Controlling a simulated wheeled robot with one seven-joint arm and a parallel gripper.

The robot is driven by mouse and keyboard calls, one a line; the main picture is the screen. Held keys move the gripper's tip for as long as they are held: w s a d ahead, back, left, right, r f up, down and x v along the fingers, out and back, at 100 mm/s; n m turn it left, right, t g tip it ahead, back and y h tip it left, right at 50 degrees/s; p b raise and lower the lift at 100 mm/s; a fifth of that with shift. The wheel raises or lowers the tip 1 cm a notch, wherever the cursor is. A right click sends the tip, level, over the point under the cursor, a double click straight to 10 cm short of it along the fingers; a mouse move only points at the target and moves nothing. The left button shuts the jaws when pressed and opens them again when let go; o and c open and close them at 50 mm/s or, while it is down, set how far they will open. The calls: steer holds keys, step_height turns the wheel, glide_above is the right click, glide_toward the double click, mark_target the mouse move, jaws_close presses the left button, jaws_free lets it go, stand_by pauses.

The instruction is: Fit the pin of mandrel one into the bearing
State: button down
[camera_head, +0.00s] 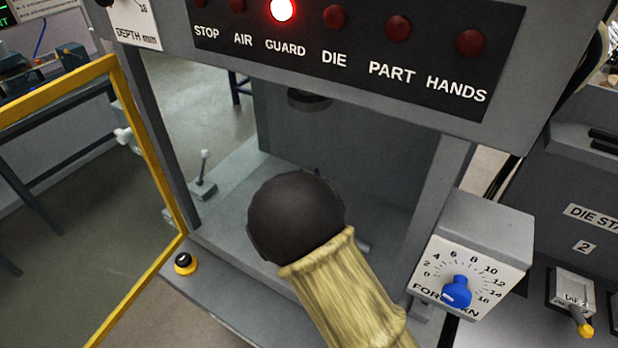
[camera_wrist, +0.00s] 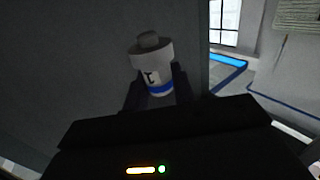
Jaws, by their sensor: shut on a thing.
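Mandrel one (camera_wrist: 152,68) is a pale grey cylinder with a dark mark like a "1", a blue band and a short darker pin on top. In the wrist view my gripper (camera_wrist: 156,90) is shut on it, a dark finger on each side. The mandrel stands nearly upright, tilted slightly, with its pin end clear of the fingers. In the head view my arm hides the gripper and the mandrel inside the grey press. A dark round fitting (camera_head: 309,99) hangs under the press head; I cannot tell whether it is the bearing.
The yellow-framed guard door (camera_head: 155,140) stands open at left. A small lever (camera_head: 203,177) is on the press bed. A dial box (camera_head: 471,255) with a blue knob is at the right post. The red GUARD lamp (camera_head: 282,9) is lit. A die station (camera_head: 580,190) stands at right.

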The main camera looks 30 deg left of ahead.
steer(key=shift+f+b, duration=1.7)
steer(key=shift+f, duration=0.45)
steer(key=shift+b, duration=0.75)
steer(key=shift+f+b, duration=1.05)
stand_by(0.5)
steer(key=c, duration=1.1)
jaws_free()
steer(key=shift+s+d, duration=0.1)
